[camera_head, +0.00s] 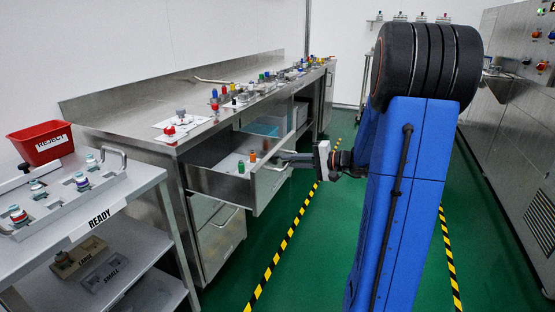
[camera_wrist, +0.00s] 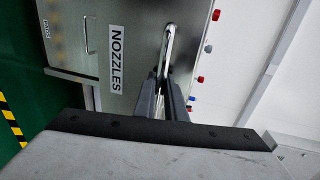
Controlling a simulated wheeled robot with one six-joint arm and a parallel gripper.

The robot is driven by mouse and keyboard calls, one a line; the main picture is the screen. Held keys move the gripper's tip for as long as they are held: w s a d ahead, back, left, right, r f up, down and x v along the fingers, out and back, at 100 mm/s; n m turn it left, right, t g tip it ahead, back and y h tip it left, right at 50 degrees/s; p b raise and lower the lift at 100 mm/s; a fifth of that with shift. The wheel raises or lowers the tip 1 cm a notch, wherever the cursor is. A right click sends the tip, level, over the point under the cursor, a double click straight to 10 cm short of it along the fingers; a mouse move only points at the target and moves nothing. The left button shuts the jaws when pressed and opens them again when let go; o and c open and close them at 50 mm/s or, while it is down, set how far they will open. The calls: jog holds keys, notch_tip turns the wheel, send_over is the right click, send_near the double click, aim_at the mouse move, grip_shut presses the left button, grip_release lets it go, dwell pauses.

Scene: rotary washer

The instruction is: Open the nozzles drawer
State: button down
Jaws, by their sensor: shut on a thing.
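The nozzles drawer (camera_head: 226,184) is pulled out from the steel bench in the head view. Green and orange nozzles (camera_head: 247,163) stand inside it. Its front, with the NOZZLES label (camera_wrist: 117,58), faces the wrist camera. The bar handle (camera_wrist: 169,42) runs lengthwise beside the label. My gripper (camera_wrist: 164,82) is shut on the handle near its lower end in the picture. In the head view my gripper (camera_head: 290,157) is at the drawer front; the fingertips are small there.
The bench top (camera_head: 150,100) carries several small coloured parts. A READY cart (camera_head: 150,178) with a red REJECT bin (camera_head: 41,142) stands at the left. A large steel machine (camera_head: 515,120) is at the right. Green floor (camera_head: 300,270) lies clear between.

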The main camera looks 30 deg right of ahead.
jog(key=shift+v, duration=0.8)
jog(key=shift+f, duration=0.2)
jog(key=c, duration=2.1)
grip_release()
jog(key=shift+s+d, duration=0.1)
jog(key=v, duration=1.7)
